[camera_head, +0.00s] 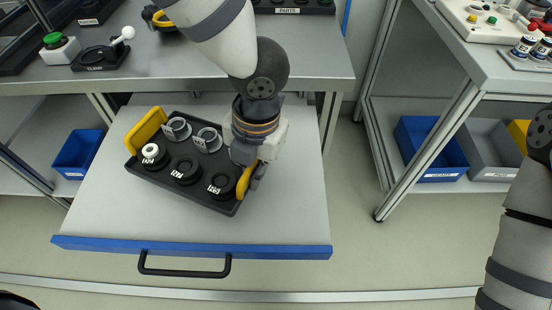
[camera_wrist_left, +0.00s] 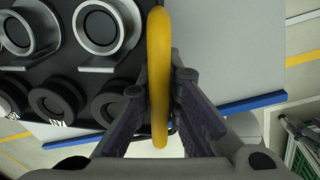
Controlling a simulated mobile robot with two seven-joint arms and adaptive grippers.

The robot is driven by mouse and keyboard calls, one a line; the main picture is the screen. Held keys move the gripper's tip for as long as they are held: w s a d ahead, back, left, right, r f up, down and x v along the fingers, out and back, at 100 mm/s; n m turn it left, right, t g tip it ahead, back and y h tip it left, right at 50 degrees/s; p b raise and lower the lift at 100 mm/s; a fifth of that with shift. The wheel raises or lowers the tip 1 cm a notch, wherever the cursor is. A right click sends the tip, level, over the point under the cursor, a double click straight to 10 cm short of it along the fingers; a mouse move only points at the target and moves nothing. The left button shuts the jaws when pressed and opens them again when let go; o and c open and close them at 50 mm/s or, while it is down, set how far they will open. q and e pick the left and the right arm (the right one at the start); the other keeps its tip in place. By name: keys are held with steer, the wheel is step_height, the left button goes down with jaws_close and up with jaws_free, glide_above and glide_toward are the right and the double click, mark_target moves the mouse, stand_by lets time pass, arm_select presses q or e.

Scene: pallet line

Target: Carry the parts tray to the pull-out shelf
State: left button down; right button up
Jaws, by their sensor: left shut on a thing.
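The black parts tray (camera_head: 165,183) is over the pull-out shelf (camera_head: 285,215), turned at a slant. I cannot tell whether it touches the shelf. It holds two grey metal rings with stands at the back and several dark round parts in front, one with a white top. One yellow handle (camera_head: 146,130) is free at the left. My left gripper (camera_head: 247,172) is shut on the right yellow handle (camera_head: 243,184). In the left wrist view this handle (camera_wrist_left: 158,60) stands between the fingers (camera_wrist_left: 160,95). My right gripper is out of view.
The shelf is pulled out, with a blue front edge (camera_head: 110,243) and black pull handle (camera_head: 185,272). The worktop (camera_head: 315,60) lies behind and above it. A blue bin (camera_head: 79,155) stands at the left. Another bench (camera_head: 480,65) with bins below is at the right.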

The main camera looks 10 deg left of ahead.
mark_target(251, 191)
arm_select(q)
steer(key=shift+w+a+f, duration=0.1)
steer(key=shift+a+f, duration=0.15)
steer(key=f, duration=0.3)
steer(key=shift+a+f+b, duration=0.3)
steer(key=shift+a, duration=0.05)
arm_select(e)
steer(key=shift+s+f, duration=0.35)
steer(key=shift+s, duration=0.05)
arm_select(q)
steer(key=shift+f, duration=0.15)
steer(key=c, duration=1.8)
jaws_free()
